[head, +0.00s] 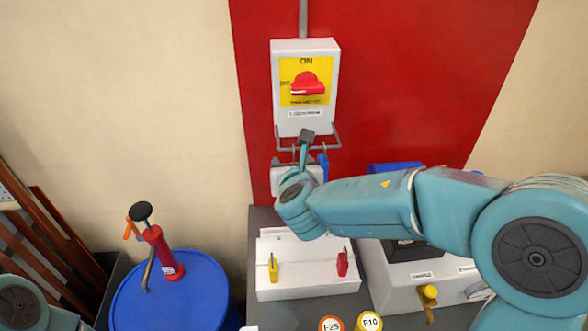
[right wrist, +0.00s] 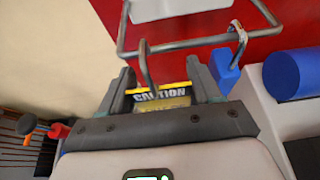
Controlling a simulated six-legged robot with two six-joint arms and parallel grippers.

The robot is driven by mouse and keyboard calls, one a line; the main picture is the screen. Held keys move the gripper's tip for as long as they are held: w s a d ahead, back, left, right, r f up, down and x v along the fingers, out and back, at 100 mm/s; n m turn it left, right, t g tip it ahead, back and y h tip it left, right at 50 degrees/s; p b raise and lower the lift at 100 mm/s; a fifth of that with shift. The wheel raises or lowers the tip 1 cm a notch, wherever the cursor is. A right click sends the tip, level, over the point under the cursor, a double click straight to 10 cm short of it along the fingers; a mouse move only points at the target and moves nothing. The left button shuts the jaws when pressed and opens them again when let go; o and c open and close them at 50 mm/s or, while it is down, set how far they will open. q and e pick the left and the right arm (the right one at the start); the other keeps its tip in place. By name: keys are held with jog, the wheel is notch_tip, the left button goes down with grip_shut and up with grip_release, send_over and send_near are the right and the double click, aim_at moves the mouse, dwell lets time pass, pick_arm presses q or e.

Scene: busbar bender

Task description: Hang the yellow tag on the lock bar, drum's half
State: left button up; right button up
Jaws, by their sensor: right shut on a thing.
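My right gripper (head: 306,140) is up at the lock bar (head: 332,147) under the switch box. In the right wrist view the gripper (right wrist: 164,90) is shut on the yellow tag (right wrist: 172,102), which has a black CAUTION strip. The tag's grey hook (right wrist: 148,70) rises from between the fingers and meets the lock bar (right wrist: 190,42) on its left half, the side of the blue drum (head: 190,290). I cannot tell whether the hook rests on the bar or only overlaps it. In the head view the tag is hidden. My left gripper is out of view.
A blue padlock (head: 323,165) hangs on the bar just right of the gripper; it also shows in the right wrist view (right wrist: 224,72). The switch box (head: 306,115) is above. Below stands a white box (head: 305,283) with yellow and red pieces. A red pump (head: 163,252) stands on the drum.

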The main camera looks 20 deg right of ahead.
jog(key=shift+f+b+x, duration=0.25)
jog(key=shift+b+x, duration=0.25)
jog(key=shift+x, duration=1.05)
jog(key=shift+s, duration=0.15)
jog(key=o, duration=1.1)
jog(key=b+v, duration=0.1)
jog(key=v, duration=1.5)
jog(key=shift+r, duration=0.2)
jog(key=shift+s, duration=0.1)
